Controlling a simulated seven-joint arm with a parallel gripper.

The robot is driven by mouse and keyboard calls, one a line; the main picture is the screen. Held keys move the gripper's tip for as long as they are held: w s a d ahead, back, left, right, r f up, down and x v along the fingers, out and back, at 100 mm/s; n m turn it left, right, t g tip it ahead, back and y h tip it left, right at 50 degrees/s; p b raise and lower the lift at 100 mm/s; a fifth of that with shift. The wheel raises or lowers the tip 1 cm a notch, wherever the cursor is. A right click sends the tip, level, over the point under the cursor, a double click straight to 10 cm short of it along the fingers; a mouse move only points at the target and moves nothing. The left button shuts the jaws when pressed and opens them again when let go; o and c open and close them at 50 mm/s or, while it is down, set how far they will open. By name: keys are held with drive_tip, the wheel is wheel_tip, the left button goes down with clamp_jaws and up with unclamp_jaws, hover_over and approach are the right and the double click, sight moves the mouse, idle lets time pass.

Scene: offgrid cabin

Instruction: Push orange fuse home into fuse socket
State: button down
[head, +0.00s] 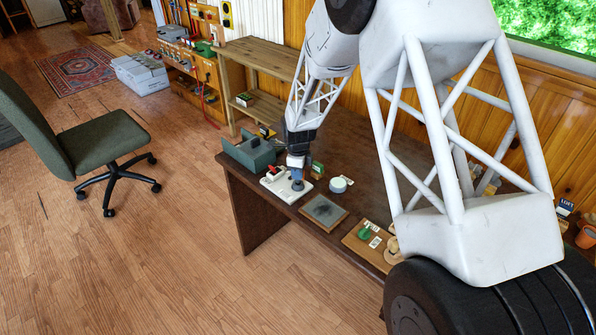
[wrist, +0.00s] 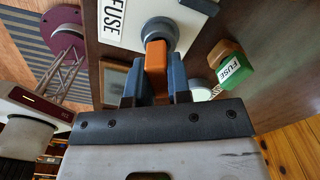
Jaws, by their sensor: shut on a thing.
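The orange fuse (wrist: 156,58) shows in the wrist view between the blue-grey fingers of my gripper (wrist: 155,88), which is shut on it. The fuse's far end is at the round grey fuse socket (wrist: 158,31) and appears to meet it; how deep it sits I cannot tell. The socket is on a white panel (wrist: 110,34) with a "FUSE" label. In the head view, my gripper (head: 297,181) points down at the white panel (head: 278,190) on the desk's front left part. The orange fuse is hidden there.
A teal box (head: 248,152) stands behind and left of the panel. A round white tin (head: 340,184), a grey framed pad (head: 324,210) and a wooden board (head: 358,240) with a green piece are to the right. A green block labelled "FUSE" (wrist: 233,68) lies close by in the wrist view.

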drive_tip(key=shift+f, duration=1)
drive_tip(key=c, duration=1)
unclamp_jaws()
drive_tip(key=shift+r, duration=3.9)
